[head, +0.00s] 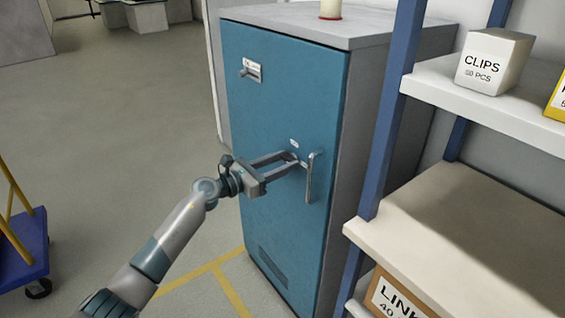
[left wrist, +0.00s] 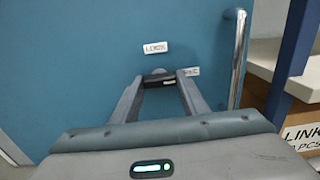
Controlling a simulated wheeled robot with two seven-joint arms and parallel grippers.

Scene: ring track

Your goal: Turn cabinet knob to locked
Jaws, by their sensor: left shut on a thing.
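The blue cabinet door (head: 275,120) is closed and faces me. My left gripper (head: 290,160) reaches the door from the left and is shut on the small dark knob (left wrist: 158,80), which lies crosswise between the fingertips in the left wrist view. The gripper (left wrist: 160,84) hides part of the knob. One small white label (left wrist: 155,47) sits above the knob and another (left wrist: 190,71) to its right; their print is too small to read surely. My right gripper is not in view.
A vertical metal handle (head: 311,178) stands just right of the knob. A blue-post shelf (head: 455,205) with a CLIPS box (head: 494,60) is close on the right. A blue cart (head: 22,250) stands at far left. The floor left of the cabinet is clear.

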